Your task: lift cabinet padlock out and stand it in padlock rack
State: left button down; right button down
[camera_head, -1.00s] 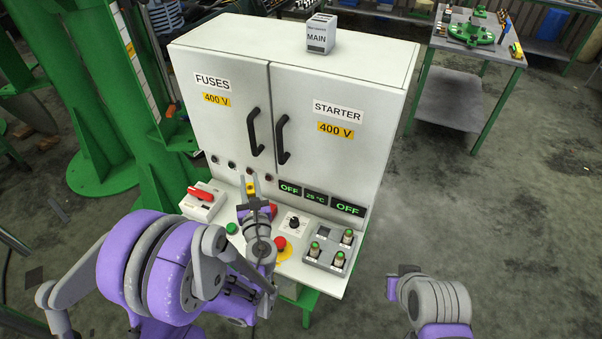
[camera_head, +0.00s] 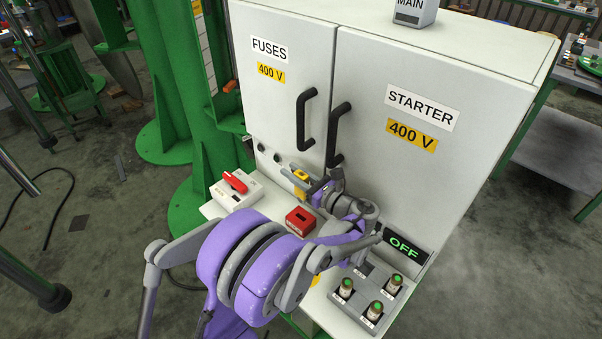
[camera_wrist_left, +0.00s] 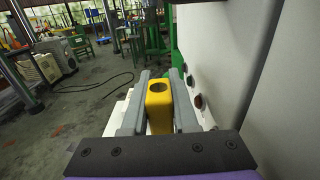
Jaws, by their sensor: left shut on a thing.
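The yellow padlock (camera_head: 301,176) is between the fingers of my left gripper (camera_head: 302,181), in front of the lower part of the FUSES door. In the left wrist view both grey fingers close on the sides of the padlock (camera_wrist_left: 159,108), with a dark round opening in its top. Whether it touches the cabinet (camera_head: 380,150) cannot be told. A red block (camera_head: 300,221) with a dark slot, likely the padlock rack, sits on the ledge nearer the camera than the padlock. My right gripper is out of view.
A red rotary handle (camera_head: 236,182) on a white box is left of the padlock. Black door handles (camera_head: 304,120) stick out above. A grey block with several green-topped fuses (camera_head: 375,311) is at the ledge's right. The floor at left is mostly open.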

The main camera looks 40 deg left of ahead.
pick_arm(q)
jog(key=shift+a+r, duration=0.2)
jog(key=shift+r, duration=0.05)
jog(key=shift+f, duration=0.1)
jog(key=shift+f+b, duration=1.75)
jog(key=shift+f, duration=1.2)
jog(key=shift+s+d+b, duration=0.1)
jog(key=shift+d+b, duration=0.05)
jog(key=shift+b, duration=0.15)
jog(key=shift+f+b, duration=1.6)
jog(key=shift+f, duration=0.6)
jog(key=c, duration=0.6)
grip_release()
